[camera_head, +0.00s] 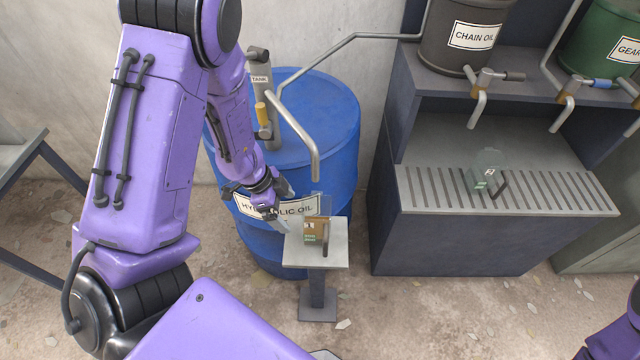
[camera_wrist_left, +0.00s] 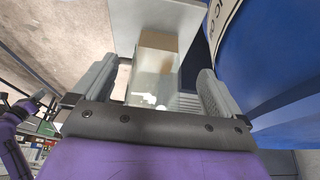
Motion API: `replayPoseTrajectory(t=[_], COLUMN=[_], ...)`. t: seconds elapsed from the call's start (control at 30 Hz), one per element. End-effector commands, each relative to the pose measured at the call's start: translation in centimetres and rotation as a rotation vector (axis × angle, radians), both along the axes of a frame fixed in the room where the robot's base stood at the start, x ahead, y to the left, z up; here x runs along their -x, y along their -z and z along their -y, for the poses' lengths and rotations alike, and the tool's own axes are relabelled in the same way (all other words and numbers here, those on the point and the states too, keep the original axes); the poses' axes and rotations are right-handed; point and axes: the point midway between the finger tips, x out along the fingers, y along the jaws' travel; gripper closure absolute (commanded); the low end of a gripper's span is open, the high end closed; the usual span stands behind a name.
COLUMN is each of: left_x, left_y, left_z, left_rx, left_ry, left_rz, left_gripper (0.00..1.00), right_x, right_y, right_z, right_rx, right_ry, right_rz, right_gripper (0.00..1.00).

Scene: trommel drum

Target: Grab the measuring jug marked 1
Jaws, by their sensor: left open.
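A clear measuring jug (camera_head: 315,231) with brown contents and a small label stands upright on a small grey pedestal stand (camera_head: 335,257). The label is small, and its mark looks like a 1. My left gripper (camera_head: 288,208) is open just to the left of this jug. In the left wrist view the jug (camera_wrist_left: 157,66) shows between the two spread fingers of my left gripper (camera_wrist_left: 158,82). Gaps seem to remain on both sides, but I cannot tell whether a finger touches it. My right gripper is out of view.
A blue hydraulic oil drum (camera_head: 335,125) with a bent pipe stands right behind the stand. Another jug (camera_head: 486,170), greenish and clear, sits on the slotted grate (camera_head: 560,190) of a dark bench, below the chain oil container (camera_head: 465,38). The floor in front is open.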

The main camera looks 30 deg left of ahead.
Motion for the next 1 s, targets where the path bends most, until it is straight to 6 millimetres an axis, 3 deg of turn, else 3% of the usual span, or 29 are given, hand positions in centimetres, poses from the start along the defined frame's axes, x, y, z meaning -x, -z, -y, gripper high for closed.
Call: replayPoseTrajectory(t=[0.43,0.5,0.6,0.83,0.87,1.0], left_x=[-3.8,-4.0,-4.3,-4.3,-4.3,-4.3], left_y=[-0.1,1.8,2.7,2.8,2.8,2.8], left_z=[6.5,6.8,7.2,7.3,7.3,7.3], left_rx=[0.002,0.003,0.003,0.002,0.002,0.002], left_ry=[0.002,-0.003,-0.003,-0.001,-0.001,-0.001], left_rz=[-0.001,-0.003,-0.002,-0.001,-0.001,-0.001], left_gripper=[0.0,0.0,0.0,0.0,0.03,0.49], right_x=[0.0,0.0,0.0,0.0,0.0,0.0], right_y=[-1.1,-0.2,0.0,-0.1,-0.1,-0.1], right_z=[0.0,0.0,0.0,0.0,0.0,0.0], right_rx=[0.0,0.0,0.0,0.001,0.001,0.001], right_ry=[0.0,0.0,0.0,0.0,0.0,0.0], right_rz=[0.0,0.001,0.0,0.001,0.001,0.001], right_gripper=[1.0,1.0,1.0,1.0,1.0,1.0])
